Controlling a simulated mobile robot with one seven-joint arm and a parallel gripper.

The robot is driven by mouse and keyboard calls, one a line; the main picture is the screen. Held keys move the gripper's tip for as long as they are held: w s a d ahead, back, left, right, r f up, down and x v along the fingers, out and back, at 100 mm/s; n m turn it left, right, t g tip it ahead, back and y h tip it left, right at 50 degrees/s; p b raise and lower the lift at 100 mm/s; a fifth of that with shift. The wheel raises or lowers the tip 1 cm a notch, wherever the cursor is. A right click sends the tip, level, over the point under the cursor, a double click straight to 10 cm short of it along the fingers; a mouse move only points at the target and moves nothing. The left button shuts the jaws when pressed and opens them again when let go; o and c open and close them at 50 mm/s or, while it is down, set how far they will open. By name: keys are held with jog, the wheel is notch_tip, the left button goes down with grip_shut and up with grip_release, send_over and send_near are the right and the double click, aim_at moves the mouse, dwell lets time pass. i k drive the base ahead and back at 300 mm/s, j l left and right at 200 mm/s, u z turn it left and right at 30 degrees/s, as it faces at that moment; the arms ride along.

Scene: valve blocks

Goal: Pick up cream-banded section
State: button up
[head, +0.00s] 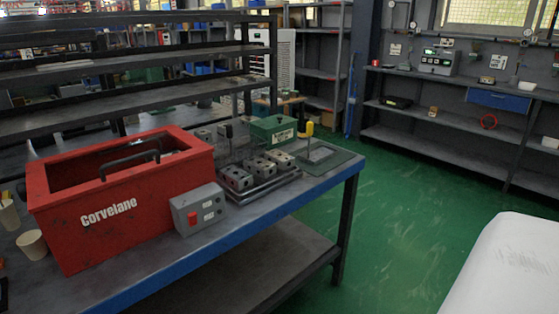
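Several grey valve blocks with dark round holes sit in a row on a dark tray (262,191) on the blue-edged bench. The block at the right end of the row (280,159) looks tan or cream on top; at this size I cannot tell for sure that it is the cream-banded section. The middle block (260,168) and the left block (236,179) look greyer. My gripper is not in view.
A red Corvelane toolbox (130,215) and a grey switch box (198,209) stand left of the tray. Behind are a green box (272,130) and a yellow-handled tool (309,130). The green floor (410,190) beside the bench is clear.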

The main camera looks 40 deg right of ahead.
aim_at(262, 168)
jog(key=i+l+z, duration=0.1)
jog(key=l, duration=0.3)
jog(key=i+l, duration=0.1)
jog(key=l, duration=0.3)
jog(key=i+l+z, duration=0.15)
jog(key=l, duration=0.6)
jog(key=i+l+z, duration=0.15)
jog(key=l, duration=0.2)
jog(key=i+l, duration=0.15)
jog(key=l, duration=0.25)
jog(key=i+l+z, duration=0.15)
jog(key=l, duration=0.2)
jog(key=i, duration=0.5)
